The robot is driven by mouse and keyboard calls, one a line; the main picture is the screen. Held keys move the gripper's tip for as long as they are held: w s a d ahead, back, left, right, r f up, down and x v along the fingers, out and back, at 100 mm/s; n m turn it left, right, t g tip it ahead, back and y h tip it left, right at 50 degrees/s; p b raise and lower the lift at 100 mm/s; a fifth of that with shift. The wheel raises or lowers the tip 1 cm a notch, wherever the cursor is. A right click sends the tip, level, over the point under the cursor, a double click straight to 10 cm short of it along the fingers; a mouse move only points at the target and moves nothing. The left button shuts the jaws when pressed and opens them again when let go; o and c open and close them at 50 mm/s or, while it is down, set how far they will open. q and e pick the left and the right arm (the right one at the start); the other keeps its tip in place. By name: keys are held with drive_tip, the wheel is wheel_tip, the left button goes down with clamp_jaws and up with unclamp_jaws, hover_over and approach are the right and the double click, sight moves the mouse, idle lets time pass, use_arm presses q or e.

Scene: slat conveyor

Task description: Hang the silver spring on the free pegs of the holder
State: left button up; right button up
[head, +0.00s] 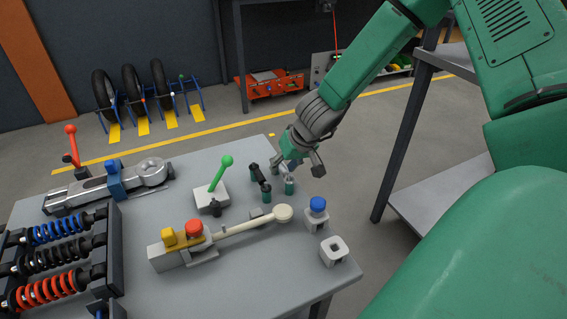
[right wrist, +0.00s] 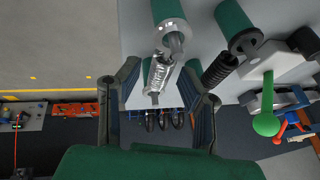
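The silver spring (right wrist: 158,72) shows in the right wrist view between the spread fingers of my right gripper (right wrist: 162,78), with a gap on either side. Its near hook is at the silver tip of a green peg (right wrist: 168,12); whether its far hook sits on a peg I cannot tell. A black spring (right wrist: 221,67) runs from a second green peg (right wrist: 237,24) beside it. In the head view my right gripper (head: 299,167) is open, low over the pegs (head: 289,186), and mostly hides the silver spring. The black spring (head: 259,174) spans two pegs there. My left gripper is out of view.
On the grey table (head: 240,285) stand a green-knobbed lever (head: 219,175), a beige lever fixture (head: 215,240), a blue-topped part (head: 317,208) and a square socket (head: 333,250). Shock absorbers (head: 45,260) fill the left corner. A shelf (head: 450,190) stands to the right.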

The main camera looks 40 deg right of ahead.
idle(0.3)
drive_tip(key=v, duration=1.1)
drive_tip(key=shift+s+r, duration=0.25)
drive_tip(key=shift+r, duration=0.15)
drive_tip(key=shift+d, duration=0.1)
